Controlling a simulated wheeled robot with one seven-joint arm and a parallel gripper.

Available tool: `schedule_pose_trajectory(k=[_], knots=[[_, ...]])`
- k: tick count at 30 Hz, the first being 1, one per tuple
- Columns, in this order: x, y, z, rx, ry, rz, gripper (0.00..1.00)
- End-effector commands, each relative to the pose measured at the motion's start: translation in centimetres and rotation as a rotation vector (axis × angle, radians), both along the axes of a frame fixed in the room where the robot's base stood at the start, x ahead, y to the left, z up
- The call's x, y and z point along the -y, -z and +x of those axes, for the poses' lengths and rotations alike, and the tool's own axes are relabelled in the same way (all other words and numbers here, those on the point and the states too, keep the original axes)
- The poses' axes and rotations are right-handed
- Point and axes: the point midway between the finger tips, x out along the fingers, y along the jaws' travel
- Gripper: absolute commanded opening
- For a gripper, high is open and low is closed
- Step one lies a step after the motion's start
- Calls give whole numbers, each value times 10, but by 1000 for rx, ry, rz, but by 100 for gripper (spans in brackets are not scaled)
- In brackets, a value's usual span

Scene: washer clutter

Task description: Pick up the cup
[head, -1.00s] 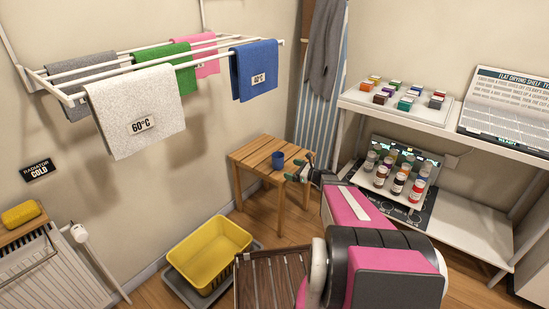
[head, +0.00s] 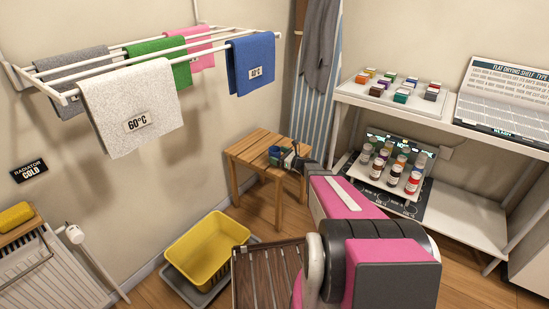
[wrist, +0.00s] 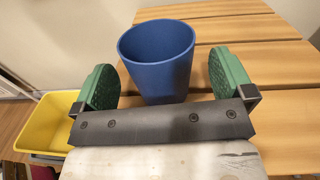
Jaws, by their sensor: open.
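A blue cup (wrist: 157,72) stands upright on a slatted wooden stool (head: 255,147). In the head view the cup (head: 274,151) is partly hidden by my gripper. My gripper (wrist: 162,80) is open, with one green fingertip pad on the left of the cup and one on the right. There are gaps between the pads and the cup, so neither pad visibly grips it. The cup's base is hidden behind the dark gripper bar in the wrist view.
A yellow tub (head: 207,250) sits on the floor left of the stool. A white shelf (head: 420,110) with small bottles stands to the right. A drying rack with towels (head: 135,110) hangs on the wall at left. An ironing board (head: 314,100) stands behind the stool.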

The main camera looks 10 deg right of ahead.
Motion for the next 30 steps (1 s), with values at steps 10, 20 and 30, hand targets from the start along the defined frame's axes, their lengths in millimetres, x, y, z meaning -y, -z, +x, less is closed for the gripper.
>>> schedule_pose_trajectory(k=[10,20,30], knots=[[-19,0,18,0,1,0,99],[-19,0,18,0,0,0,46],[-19,-4,18,1,0,-1,46]])
